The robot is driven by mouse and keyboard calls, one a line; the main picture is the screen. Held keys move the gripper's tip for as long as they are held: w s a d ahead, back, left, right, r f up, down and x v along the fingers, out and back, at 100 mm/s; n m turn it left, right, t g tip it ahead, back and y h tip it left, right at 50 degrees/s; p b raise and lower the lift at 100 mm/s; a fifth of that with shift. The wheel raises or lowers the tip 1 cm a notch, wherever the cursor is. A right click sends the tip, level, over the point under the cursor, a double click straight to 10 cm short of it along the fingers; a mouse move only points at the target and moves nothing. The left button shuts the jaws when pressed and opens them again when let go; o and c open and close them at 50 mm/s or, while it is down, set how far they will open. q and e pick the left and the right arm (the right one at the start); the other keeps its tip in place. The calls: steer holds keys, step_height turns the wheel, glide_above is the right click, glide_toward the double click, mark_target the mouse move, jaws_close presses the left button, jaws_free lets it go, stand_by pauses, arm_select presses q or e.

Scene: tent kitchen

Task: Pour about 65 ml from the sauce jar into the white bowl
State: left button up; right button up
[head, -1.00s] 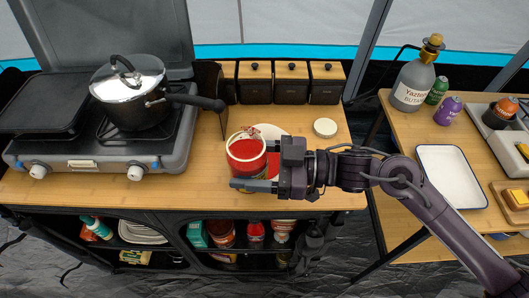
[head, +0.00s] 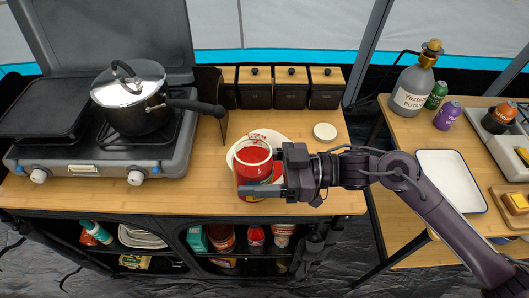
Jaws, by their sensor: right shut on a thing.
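The sauce jar (head: 253,172), clear with red sauce inside, is held by my right gripper (head: 268,190) above the front of the counter. Its open mouth faces up towards the camera; any slight tilt is hard to tell. The white bowl (head: 264,134) is behind the jar, and its far rim shows. The jar and gripper hide most of the bowl. A patch of red shows between jar and gripper, seemingly in the bowl, but I cannot tell how much. No stream of sauce is visible. My left gripper is out of view.
A pale round lid (head: 325,131) lies right of the bowl. A lidded pot (head: 134,98) stands on the stove at left, its handle reaching towards the bowl. Wooden-lidded canisters (head: 291,88) line the back. A side table at right holds a white tray (head: 449,181) and bottles.

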mark_target(257, 154)
steer(key=m, duration=0.2)
steer(key=w+m+y+p, duration=0.1)
steer(key=shift+w+d+r+m, duration=0.15)
steer(key=shift+w+r+m, duration=0.05)
steer(key=shift+r+m, duration=0.2)
steer(key=shift+w+d+r+m+t+p, duration=0.15)
steer(key=shift+w+m+t+p, duration=0.25)
steer(key=shift+m, duration=0.7)
steer(key=shift+w+r+m+y+p, duration=0.1)
steer(key=shift+r+m+y+p, duration=0.45)
steer(key=shift+m+p, duration=0.6)
steer(key=shift+f+t, duration=0.1)
steer(key=shift+t, duration=0.2)
steer(key=shift+f+m, duration=0.1)
steer(key=shift+m, duration=0.35)
steer(key=shift+f+m+t, duration=0.2)
steer(key=shift+m+t, duration=0.1)
steer(key=shift+m, duration=0.9)
